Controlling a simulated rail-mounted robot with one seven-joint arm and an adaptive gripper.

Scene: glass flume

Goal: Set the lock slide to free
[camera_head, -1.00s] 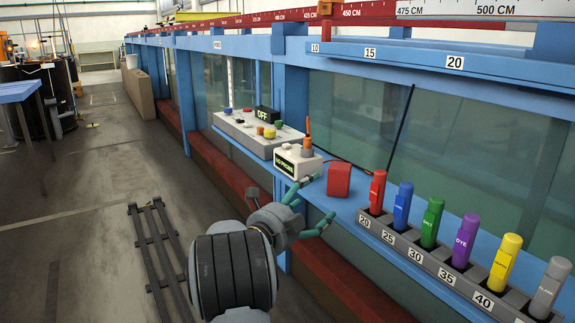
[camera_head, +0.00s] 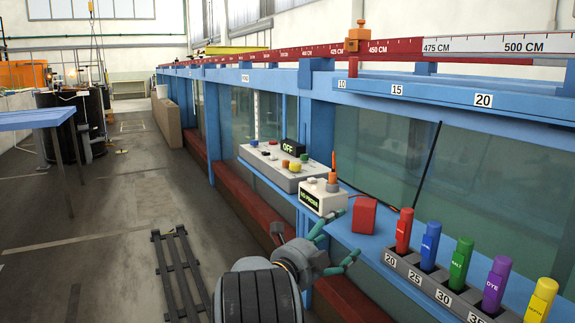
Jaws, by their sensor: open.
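I cannot make out any part marked as a lock slide or with the word free. An orange carriage (camera_head: 357,38) sits on the red and white centimetre rail near the 450 mark, its details too small to read. My gripper (camera_head: 348,234) is open and empty, low in the picture. Its fingers spread in front of the blue shelf, just left of and below a small red block (camera_head: 364,214). It is well below the carriage and apart from it.
On the shelf stand a white probe box (camera_head: 322,198), a control panel (camera_head: 280,170) with coloured knobs and an OFF display (camera_head: 289,148), and a numbered rack (camera_head: 440,286) of coloured bottles. A dark rod (camera_head: 427,165) leans against the glass.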

